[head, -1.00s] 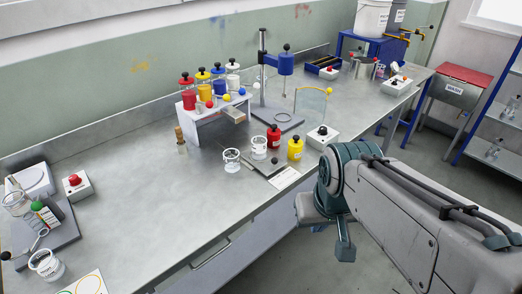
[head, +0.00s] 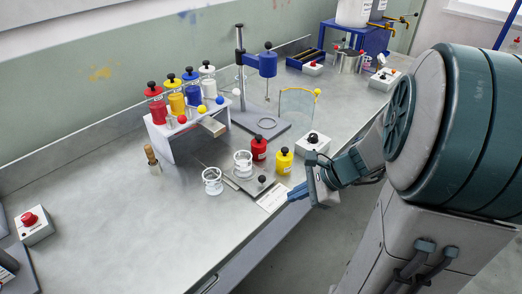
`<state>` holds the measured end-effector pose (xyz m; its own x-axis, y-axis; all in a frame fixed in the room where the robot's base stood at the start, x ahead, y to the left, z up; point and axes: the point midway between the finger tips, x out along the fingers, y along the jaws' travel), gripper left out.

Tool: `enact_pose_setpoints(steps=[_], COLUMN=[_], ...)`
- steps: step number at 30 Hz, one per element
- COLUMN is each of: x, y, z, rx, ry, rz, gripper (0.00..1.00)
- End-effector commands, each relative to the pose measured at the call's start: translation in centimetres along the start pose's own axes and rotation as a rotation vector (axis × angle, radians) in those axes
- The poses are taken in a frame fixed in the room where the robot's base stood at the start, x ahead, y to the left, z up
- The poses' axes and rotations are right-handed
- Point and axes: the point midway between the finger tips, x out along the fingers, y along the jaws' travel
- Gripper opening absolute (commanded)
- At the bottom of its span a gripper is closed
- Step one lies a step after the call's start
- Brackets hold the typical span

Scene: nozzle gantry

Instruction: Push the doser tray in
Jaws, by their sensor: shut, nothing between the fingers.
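The doser is a white stand (head: 175,138) carrying red, yellow, blue and white bottles, with coloured ball knobs along its front. A small flat tray (head: 213,127), which I take for the doser tray, sticks out from the stand's right part toward the bench front. How far it reaches under the stand is hidden. My gripper (head: 290,195) has blue fingers, shut and empty. It is at the bench's front edge, right of and nearer than the tray, well apart from it. In the picture it overlaps the corner of a white card.
Between gripper and tray stand a red jar (head: 259,148), a yellow jar (head: 284,162), and two glass beakers (head: 243,163) (head: 212,181). A stand with a blue cylinder (head: 268,64) and a yellow-edged clear screen (head: 297,104) are behind.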

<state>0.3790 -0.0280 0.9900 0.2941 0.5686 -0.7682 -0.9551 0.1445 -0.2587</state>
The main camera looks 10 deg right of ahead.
Motion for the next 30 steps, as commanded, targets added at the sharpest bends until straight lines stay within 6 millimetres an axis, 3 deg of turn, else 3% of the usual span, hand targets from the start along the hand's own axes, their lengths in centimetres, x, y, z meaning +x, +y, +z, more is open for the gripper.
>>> enact_pose_setpoints(steps=[3, 10, 16, 27, 30], x=[0.2, 0.1, 1.9, 9.4, 10.2], y=[-2.0, -3.8, -4.4, -6.3, -7.3], z=[-3.3, -6.5, -6.6, -6.0, -4.9], rx=[0.31, 0.588, 0.611, 0.605, 0.601], ry=[-0.069, -0.14, -0.147, -0.146, -0.145], rz=[-0.109, -0.218, -0.226, -0.222, -0.226], gripper=[0.0, 0.0, 0.0, 0.0, 0.0])
